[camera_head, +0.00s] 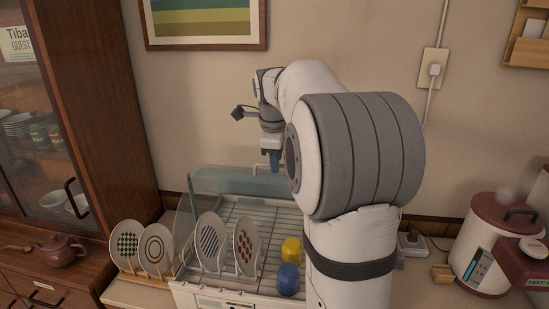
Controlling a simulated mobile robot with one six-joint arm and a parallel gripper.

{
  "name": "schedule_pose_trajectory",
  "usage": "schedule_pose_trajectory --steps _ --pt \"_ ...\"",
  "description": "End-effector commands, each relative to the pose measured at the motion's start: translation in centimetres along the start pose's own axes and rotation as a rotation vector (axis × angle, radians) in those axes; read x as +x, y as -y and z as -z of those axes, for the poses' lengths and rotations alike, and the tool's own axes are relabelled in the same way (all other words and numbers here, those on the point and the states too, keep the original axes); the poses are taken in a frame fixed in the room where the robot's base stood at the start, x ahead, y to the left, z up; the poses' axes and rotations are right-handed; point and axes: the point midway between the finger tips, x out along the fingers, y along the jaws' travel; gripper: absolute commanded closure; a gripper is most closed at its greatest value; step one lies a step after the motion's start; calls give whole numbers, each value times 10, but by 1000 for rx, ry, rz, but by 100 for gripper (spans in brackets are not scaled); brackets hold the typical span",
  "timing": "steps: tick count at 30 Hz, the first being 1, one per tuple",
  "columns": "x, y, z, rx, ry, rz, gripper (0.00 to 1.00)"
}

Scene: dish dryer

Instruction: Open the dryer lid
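The dish dryer (205,290) stands on the counter at bottom centre, with a wire rack inside. Its clear bluish lid (225,180) shows along the back and top, with a slanted clear side (184,225) at the left. The front over the rack looks uncovered, but the clear lid's exact position is hard to tell. A pale bar, perhaps a handle (259,166), shows near its upper edge. My gripper (273,166) points down with blue fingertips close to this bar. I cannot tell whether they touch. My arm hides the dryer's right side.
Two patterned plates (211,243) (246,245) stand in the rack near a yellow cup (291,250) and a blue cup (288,279). Two plates (127,245) (156,249) stand left of the dryer. A teapot (60,250) sits farther left; a rice cooker (480,265) stands right.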

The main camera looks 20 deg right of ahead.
Motion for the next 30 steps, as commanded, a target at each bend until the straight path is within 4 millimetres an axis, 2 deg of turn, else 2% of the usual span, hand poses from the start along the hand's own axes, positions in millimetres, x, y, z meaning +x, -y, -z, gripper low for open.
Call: schedule_pose_trajectory --steps 2,11,25,30 --pt "0 0 0 0 0 0 75" --pt "0 0 -1 -1 1 1 99" --pt "-1 0 0 0 1 6 100" --pt "2 -6 14 26 -6 46 100"
